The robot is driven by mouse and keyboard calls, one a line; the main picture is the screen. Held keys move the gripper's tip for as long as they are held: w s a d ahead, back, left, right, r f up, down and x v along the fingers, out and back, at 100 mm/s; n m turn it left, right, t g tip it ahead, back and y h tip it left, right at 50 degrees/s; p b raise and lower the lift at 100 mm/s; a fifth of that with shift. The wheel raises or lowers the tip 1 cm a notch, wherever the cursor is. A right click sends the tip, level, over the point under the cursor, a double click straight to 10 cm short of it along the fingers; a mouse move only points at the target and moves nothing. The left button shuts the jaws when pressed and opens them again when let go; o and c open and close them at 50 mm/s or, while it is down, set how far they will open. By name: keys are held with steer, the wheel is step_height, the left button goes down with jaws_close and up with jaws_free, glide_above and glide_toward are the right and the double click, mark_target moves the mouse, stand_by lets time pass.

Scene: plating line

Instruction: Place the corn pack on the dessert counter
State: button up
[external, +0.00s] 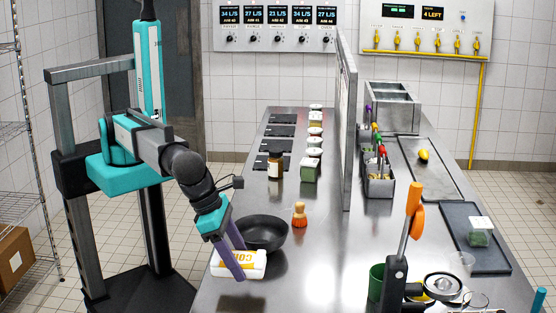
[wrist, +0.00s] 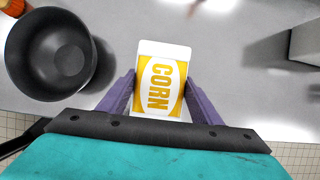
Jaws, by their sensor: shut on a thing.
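The corn pack (external: 250,264) is white and yellow with "CORN" printed on it. It is at the near left edge of the steel counter (external: 309,245). In the wrist view the corn pack (wrist: 161,80) sits between the two purple fingers of my gripper (wrist: 160,97). My gripper also shows in the external view (external: 236,262), pointing down at the pack, shut on its sides. I cannot tell whether the pack touches the counter. No counter in view is labelled as the dessert counter.
A black bowl (external: 264,233) stands close beside the pack, also in the wrist view (wrist: 52,55). An upright divider (external: 347,120) splits the counter. Jars and boxes (external: 309,166) line the back left. Dark trays (external: 461,222) lie at right.

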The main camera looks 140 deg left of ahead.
steer(key=w+p, duration=0.1)
steer(key=w, duration=0.3)
steer(key=w+p, duration=0.1)
steer(key=w, duration=0.3)
steer(key=w+d+f+p, duration=0.1)
steer(key=w, duration=0.4)
steer(key=shift+f, duration=0.1)
steer(key=shift+f+p, duration=0.1)
steer(key=shift+p, duration=0.2)
steer(key=shift+f+p, duration=0.75)
steer(key=shift+f, duration=0.9)
steer(key=shift+f, duration=0.1)
steer(key=o, duration=1.4)
steer(key=shift+s, duration=0.1)
steer(key=b+v, duration=0.3)
steer(key=v, duration=0.9)
